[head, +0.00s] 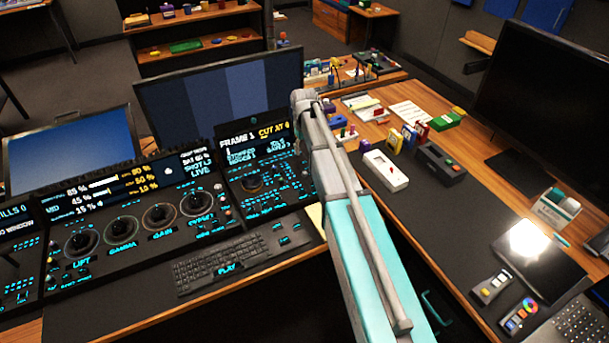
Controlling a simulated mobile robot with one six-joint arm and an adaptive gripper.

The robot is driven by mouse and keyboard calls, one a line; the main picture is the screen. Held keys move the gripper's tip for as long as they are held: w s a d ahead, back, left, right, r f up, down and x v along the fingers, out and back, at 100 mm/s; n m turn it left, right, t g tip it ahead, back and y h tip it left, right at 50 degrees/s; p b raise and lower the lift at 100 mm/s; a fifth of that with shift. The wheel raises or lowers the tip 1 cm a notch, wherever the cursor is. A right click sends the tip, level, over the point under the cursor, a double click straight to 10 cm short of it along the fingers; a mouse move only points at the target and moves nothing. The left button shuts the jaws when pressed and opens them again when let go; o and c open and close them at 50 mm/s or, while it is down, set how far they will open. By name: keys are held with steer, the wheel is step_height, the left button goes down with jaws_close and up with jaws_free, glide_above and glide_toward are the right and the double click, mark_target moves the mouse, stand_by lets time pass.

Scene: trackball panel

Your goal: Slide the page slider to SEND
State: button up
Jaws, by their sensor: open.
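I cannot make out a page slider or a SEND label; the small controls and print are too fine to read. A black trackball panel (130,228) with several round dials, marked LIFT, GAMMA and GAIN, fills the left of the head view. A second panel section (262,178) to its right has a screen reading FRAME 1 and CUT AT, with small lit buttons below. My grey and teal arm reaches up across the middle, beside this section's right edge, and hides part of the desk. My gripper does not show at the arm's far end.
A keyboard (222,258) lies in front of the panels. Monitors (222,95) stand behind them. On the right desk are a white box (385,170), a dark box (440,165), a bright tablet (528,243) and a large monitor (545,95). The dark mat between them has free room.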

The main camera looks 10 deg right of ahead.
mark_target(305, 172)
steer(key=shift+d+f+b, duration=0.1)
steer(key=shift+f+b, duration=5.3)
steer(key=shift+f, duration=0.35)
jaws_close()
